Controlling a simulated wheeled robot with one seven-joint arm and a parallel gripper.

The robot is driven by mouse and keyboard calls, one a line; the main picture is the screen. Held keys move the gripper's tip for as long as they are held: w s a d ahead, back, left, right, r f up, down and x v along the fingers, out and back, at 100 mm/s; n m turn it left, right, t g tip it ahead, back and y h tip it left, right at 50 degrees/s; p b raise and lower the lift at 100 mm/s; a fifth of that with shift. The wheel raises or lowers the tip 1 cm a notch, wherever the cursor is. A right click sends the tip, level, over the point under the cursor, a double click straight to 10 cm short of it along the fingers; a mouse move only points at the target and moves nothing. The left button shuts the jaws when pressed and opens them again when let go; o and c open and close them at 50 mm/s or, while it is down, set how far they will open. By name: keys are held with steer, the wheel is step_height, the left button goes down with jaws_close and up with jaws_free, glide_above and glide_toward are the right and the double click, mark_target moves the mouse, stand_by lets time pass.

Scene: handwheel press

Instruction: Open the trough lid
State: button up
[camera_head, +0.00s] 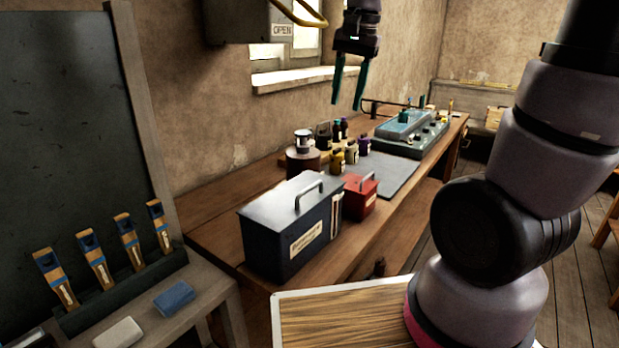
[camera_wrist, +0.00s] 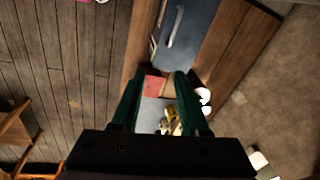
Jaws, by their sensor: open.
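A long dark blue-grey box (camera_head: 275,240) with a pale label stands at the near end of the workbench; it looks like the trough. Its flat lid (camera_head: 275,206) is shut and has a metal handle (camera_head: 309,193) on top. In the wrist view the lid (camera_wrist: 200,28) and its handle (camera_wrist: 176,25) show at the top, beyond my fingertips. My gripper (camera_head: 346,106) is open and empty, pointing down, high above the bench and farther back than the box. It also shows in the wrist view (camera_wrist: 161,74), with the red box between its fingers' lines of sight, well below.
A smaller red box (camera_head: 360,195) with a handle stands right beside the dark box. Several small bottles (camera_head: 351,153) and a round stand (camera_head: 303,160) are behind it. A grey-green device (camera_head: 410,133) sits farther along. A wall cabinet (camera_head: 250,24) hangs left of my gripper.

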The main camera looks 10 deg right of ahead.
steer(key=w+a+f+m+g+h, duration=0.25)
steer(key=w+a+f, duration=0.25)
steer(key=a+f, duration=0.4)
steer(key=shift+g, duration=0.35)
steer(key=f, duration=0.3)
steer(key=s+d+f, duration=0.1)
steer(key=f, duration=0.3)
steer(key=d+f, duration=0.1)
steer(key=f, duration=0.3)
steer(key=shift+s, duration=0.15)
jaws_close()
stand_by(0.4)
